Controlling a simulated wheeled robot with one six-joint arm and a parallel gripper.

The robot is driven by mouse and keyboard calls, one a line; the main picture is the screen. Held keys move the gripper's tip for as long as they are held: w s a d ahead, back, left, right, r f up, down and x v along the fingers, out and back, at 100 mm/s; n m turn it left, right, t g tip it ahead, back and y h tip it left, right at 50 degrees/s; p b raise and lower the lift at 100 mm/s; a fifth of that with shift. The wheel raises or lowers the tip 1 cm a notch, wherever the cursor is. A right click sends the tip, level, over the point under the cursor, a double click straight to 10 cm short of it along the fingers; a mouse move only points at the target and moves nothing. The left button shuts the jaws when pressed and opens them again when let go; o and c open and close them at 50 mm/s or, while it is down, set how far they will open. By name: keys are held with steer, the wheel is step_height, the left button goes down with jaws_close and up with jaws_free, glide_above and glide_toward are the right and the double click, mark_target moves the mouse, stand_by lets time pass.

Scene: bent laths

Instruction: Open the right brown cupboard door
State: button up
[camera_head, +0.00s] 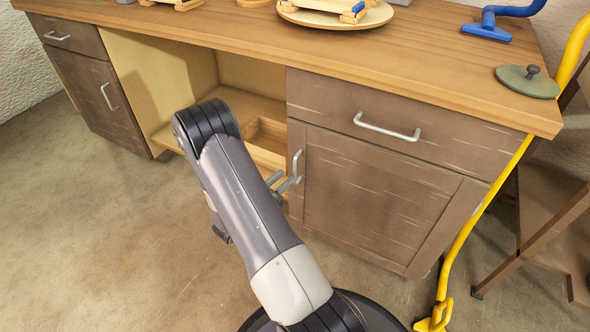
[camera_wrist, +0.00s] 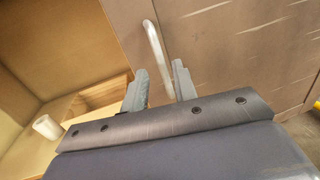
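The right brown cupboard door (camera_head: 372,192) is shut, under a brown drawer front on the right of the workbench. Its silver handle (camera_head: 297,167) stands upright near the door's left edge. My gripper (camera_head: 287,184) is at the handle's lower part, partly hidden behind my arm. In the wrist view the two grey fingers (camera_wrist: 160,82) are apart, and the lower end of the handle (camera_wrist: 154,45) lies between them. Gaps show beside the handle, and I see no clear contact. The door also fills the right of the wrist view (camera_wrist: 240,60).
Left of the door is an open bay with a wooden drawer or box (camera_head: 266,140); a white cup (camera_wrist: 45,127) shows there in the wrist view. A yellow tube-like object (camera_head: 470,230) stands right of the cupboard, beside a wooden stand (camera_head: 548,235). The floor before the door is clear.

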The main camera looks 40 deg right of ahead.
mark_target(295, 182)
steer(key=d, duration=0.3)
steer(key=w+d+b, duration=0.1)
steer(key=d, duration=0.2)
steer(key=shift+w+d, duration=0.1)
jaws_close()
stand_by(0.4)
